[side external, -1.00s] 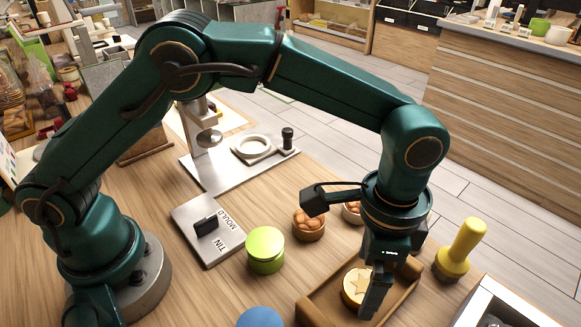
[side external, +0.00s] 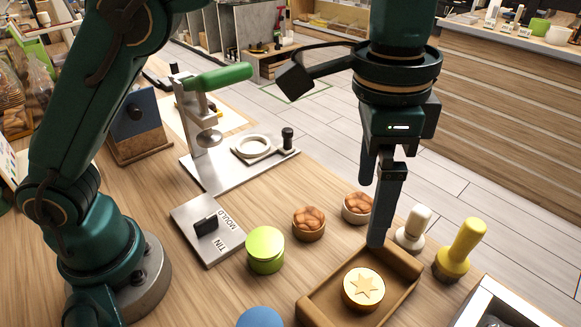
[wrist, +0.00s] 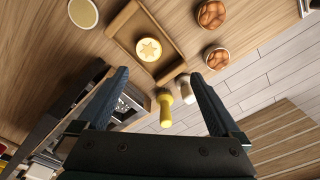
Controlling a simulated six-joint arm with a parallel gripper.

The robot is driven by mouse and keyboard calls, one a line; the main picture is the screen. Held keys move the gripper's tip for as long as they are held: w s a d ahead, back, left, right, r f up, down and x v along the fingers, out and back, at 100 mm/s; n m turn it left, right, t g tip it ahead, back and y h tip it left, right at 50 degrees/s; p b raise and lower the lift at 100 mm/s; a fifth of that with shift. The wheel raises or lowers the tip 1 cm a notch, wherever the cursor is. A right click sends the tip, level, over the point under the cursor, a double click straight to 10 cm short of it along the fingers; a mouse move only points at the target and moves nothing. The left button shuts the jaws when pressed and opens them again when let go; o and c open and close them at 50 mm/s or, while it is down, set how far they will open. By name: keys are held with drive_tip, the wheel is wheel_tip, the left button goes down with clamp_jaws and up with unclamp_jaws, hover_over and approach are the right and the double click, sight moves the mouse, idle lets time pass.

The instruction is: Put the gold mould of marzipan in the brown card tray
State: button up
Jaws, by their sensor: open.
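The gold mould of marzipan (side external: 363,288), round with a star on its pale top, sits upright inside the brown card tray (side external: 318,304). In the wrist view the mould (wrist: 149,49) is also within the walls of the tray (wrist: 122,19). My gripper (side external: 371,212) is raised above the tray's far side, fingers pointing down, open and empty. It is apart from the mould. In the wrist view the fingers (wrist: 158,75) stand wide apart with nothing between them.
Two brown-topped cups (side external: 308,224) (side external: 357,208) stand behind the tray. A white stamp (side external: 413,229) and a yellow stamp (side external: 459,250) stand at its right. A green tin (side external: 265,250) and a mould-and-tin plate (side external: 208,231) are left. A press (side external: 240,165) stands farther back.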

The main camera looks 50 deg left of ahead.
drive_tip(key=s+a+r+n+t, duration=0.1)
drive_tip(key=a+r+n+t, duration=0.2)
drive_tip(key=a, duration=0.5)
drive_tip(key=s+a+f+n+t, duration=0.2)
drive_tip(key=s+a+f+n, duration=0.2)
drive_tip(key=s+a, duration=0.6)
drive_tip(key=shift+a+n, duration=0.4)
drive_tip(key=shift+n, duration=0.7)
